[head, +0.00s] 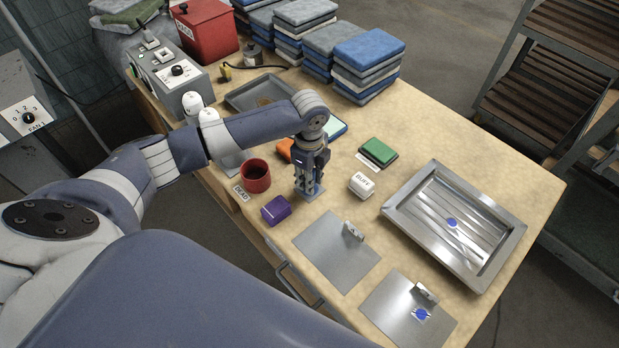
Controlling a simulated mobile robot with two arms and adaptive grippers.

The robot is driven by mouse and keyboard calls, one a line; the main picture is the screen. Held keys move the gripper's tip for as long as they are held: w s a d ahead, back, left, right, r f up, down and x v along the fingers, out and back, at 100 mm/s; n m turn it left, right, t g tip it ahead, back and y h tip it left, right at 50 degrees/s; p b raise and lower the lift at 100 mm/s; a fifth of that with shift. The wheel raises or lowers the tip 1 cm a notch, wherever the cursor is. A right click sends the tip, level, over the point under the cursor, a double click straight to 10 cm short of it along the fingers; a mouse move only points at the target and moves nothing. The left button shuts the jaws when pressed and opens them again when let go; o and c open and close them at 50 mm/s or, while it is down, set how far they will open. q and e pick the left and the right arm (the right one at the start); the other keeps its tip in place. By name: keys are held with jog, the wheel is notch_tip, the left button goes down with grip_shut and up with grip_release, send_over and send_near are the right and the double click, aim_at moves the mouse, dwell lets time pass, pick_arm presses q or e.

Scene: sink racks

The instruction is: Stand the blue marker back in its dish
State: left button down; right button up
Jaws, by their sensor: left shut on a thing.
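My left gripper (309,183) points down near the middle of the table, shut on a small grey-blue piece with a flat square foot (313,193). The fingers hide most of that piece, and I cannot tell if it is the blue marker. The foot is at or just above the table top. A shallow metal tray (400,212) at the right has a round blue spot (451,222) inside. Another round blue spot (421,313) lies on the front metal plate (388,309). I cannot tell which thing is the marker's dish. My right gripper is not in view.
A red cup (256,177) and a purple block (275,210) stand left of the gripper. A white block (361,185) and a green pad (379,152) are to its right. Another metal plate (335,250) lies in front. Folded cloth stacks (368,65) stand at the back.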

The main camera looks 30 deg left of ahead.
pick_arm(q)
jog(key=shift+f, duration=0.3)
jog(key=shift+f, duration=0.1)
jog(key=c, duration=1.4)
grip_release()
jog(key=shift+o, duration=0.2)
notch_tip(320, 180, up, 12)
jog(key=shift+r, duration=0.15)
jog(key=shift+s, duration=0.1)
